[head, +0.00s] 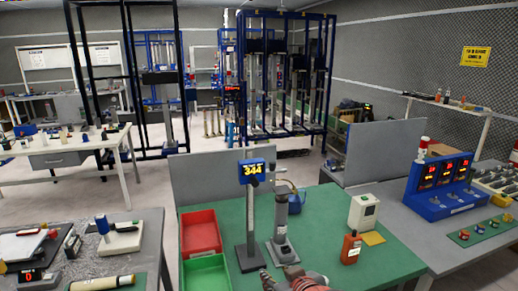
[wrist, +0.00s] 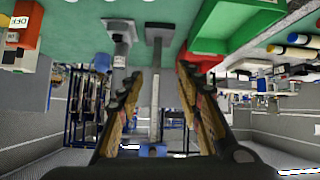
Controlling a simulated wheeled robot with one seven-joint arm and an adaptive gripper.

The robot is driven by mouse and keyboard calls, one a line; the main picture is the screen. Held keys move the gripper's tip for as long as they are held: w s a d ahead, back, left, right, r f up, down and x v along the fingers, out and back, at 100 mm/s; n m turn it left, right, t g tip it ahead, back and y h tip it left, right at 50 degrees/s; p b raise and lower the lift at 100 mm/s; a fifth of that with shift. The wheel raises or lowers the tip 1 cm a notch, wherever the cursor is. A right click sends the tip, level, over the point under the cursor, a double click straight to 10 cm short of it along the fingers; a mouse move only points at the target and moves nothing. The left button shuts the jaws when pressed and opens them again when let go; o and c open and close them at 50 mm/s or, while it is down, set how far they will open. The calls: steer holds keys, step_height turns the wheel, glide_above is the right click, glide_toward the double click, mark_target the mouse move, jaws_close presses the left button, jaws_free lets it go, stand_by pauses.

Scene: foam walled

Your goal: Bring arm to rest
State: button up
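My gripper (wrist: 160,75) is open in the wrist view, its two fingers spread left and right with nothing between them. The wrist picture is upside down, and a grey post on a flat base (wrist: 158,36) shows beyond the gap between the fingers. In the head view only a small part of my arm or gripper (head: 297,281) shows at the bottom edge, in front of the green bench mat (head: 335,225). The rest of my arm is out of view there.
On the green mat stand a post with a blue display (head: 252,172), a grey stand device (head: 281,225), red (head: 200,231) and green (head: 205,273) bins, a white box (head: 364,212) and an orange device (head: 351,248). Grey panels (head: 222,178) edge the bench's back. The mat's right front is clear.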

steer(key=s+d+f+m+g+h, duration=0.25)
steer(key=s+d+g, duration=0.4)
steer(key=s, duration=0.75)
steer(key=s+d+r+m+t, duration=0.1)
steer(key=s+d+r+m, duration=0.1)
steer(key=s+d, duration=0.3)
steer(key=d+r+p, duration=0.1)
steer(key=d, duration=0.1)
steer(key=shift+s+d+h, duration=0.25)
steer(key=shift+d+h, duration=0.05)
steer(key=shift+h, duration=0.05)
steer(key=shift+r+t, duration=0.1)
steer(key=shift+t, duration=0.15)
steer(key=shift+c, duration=0.3)
